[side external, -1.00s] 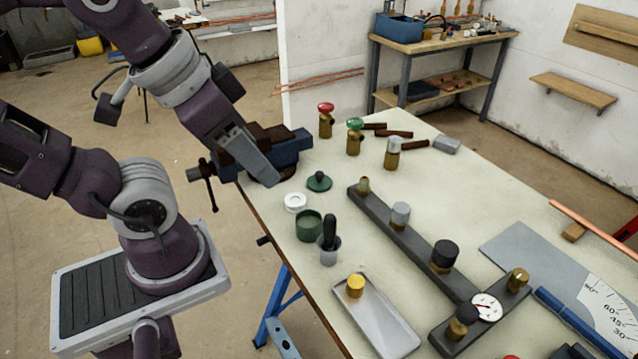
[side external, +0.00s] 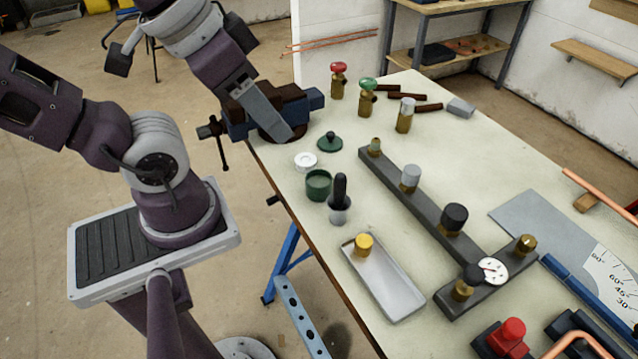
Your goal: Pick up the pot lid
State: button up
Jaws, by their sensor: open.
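The pot lid (side external: 330,142) is a small dark green disc with a dark knob on top. It lies flat on the pale worktable (side external: 440,150), just right of a white roll (side external: 305,161). A dark green pot (side external: 318,185) stands nearer the camera than the lid. My gripper (side external: 290,136) is up and left of the lid in the picture, in front of the vise, and apart from the lid. Its jaws point down towards the table. It appears empty, though the gap between its fingers is hard to see from this side.
A blue and brown vise (side external: 240,122) sits at the table edge behind my gripper. A black-handled brush in a grey cup (side external: 340,205) stands beside the pot. Several valves (side external: 367,97) stand at the back. A dark manifold bar (side external: 410,200) lies to the right.

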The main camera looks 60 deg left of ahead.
jog(key=o, duration=0.8)
jog(key=shift+o, duration=0.2)
jog(key=n+g, duration=0.5)
jog(key=n, duration=1.3)
send_over(331, 133)
notch_tip(331, 133, down, 18)
jog(key=shift+a+f, duration=0.15)
jog(key=shift+f, duration=0.1)
jog(key=shift+g, duration=0.3)
notch_tip(331, 133, down, 8)
jog(key=shift+f, duration=0.1)
